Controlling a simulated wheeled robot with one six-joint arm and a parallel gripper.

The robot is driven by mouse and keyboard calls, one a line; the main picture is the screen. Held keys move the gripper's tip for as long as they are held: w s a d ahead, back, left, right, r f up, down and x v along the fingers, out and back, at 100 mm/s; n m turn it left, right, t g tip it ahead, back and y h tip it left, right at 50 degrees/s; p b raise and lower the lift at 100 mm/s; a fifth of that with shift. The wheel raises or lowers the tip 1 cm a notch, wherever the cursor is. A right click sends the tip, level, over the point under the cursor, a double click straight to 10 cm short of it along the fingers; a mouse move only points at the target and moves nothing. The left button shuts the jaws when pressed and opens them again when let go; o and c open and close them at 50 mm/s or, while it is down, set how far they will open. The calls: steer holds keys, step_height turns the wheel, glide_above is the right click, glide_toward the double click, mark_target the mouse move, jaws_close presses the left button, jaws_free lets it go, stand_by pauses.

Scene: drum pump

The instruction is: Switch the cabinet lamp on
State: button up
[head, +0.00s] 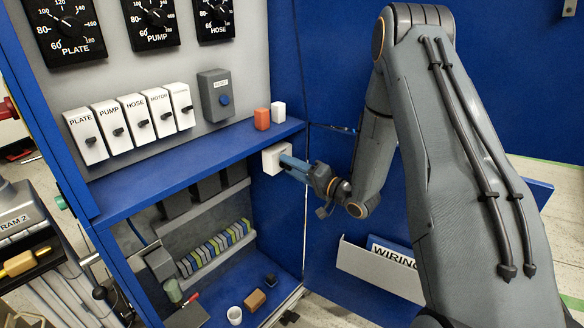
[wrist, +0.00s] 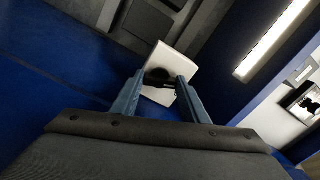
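A white switch box (head: 276,158) is mounted on the inner right side of the blue cabinet, below the shelf. In the wrist view, the white box (wrist: 168,62) has a dark round toggle (wrist: 158,76) on its face. My gripper (head: 285,161) is at the box, its blue fingers reaching its front. In the wrist view, the two fingers of my gripper (wrist: 160,82) stand apart, one on each side of the toggle. I cannot tell whether they touch it. A bright white strip (wrist: 274,38) shows at upper right; I cannot tell if it is the cabinet lamp.
The shelf (head: 180,170) runs just above my gripper, with an orange block (head: 262,119) and a white block (head: 278,112) on it. Labelled switches (head: 130,122) line the panel. The open blue door with a document holder (head: 380,270) stands to the right.

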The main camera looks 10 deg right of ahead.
steer(key=shift+c, duration=1)
steer(key=shift+m+p, duration=0.95)
steer(key=shift+m, duration=1.45)
steer(key=o, duration=1.1)
steer(key=shift+d, duration=0.1)
steer(key=shift+c, duration=0.2)
